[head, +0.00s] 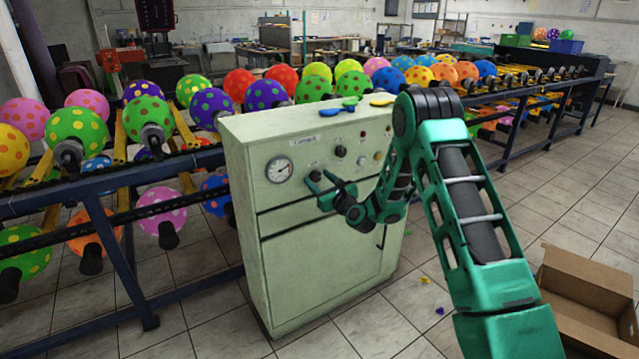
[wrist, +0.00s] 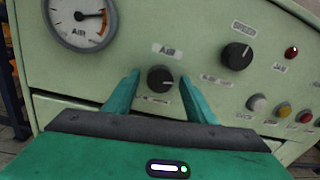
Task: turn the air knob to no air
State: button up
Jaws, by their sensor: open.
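The air knob (wrist: 160,79) is a small black round knob under an "AIR" label on the pale green cabinet panel. In the wrist view it sits between the two teal fingers of my gripper (wrist: 159,92), which are apart with a gap on each side of the knob. In the head view my gripper (head: 326,188) is at the front of the cabinet (head: 310,215), by the air knob (head: 315,175). I cannot tell how far the fingers reach around the knob. The air gauge (wrist: 82,17) is up and left of the knob, with its needle pointing right.
A larger speed knob (wrist: 237,55) is right of the air knob. A red light (wrist: 291,53) and several small buttons (wrist: 258,104) are farther right. Deflated balloons (head: 345,106) lie on the cabinet top. An open cardboard box (head: 590,290) stands on the floor at right.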

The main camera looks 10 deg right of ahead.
jog(key=c, duration=1)
jog(key=shift+c, duration=0.2)
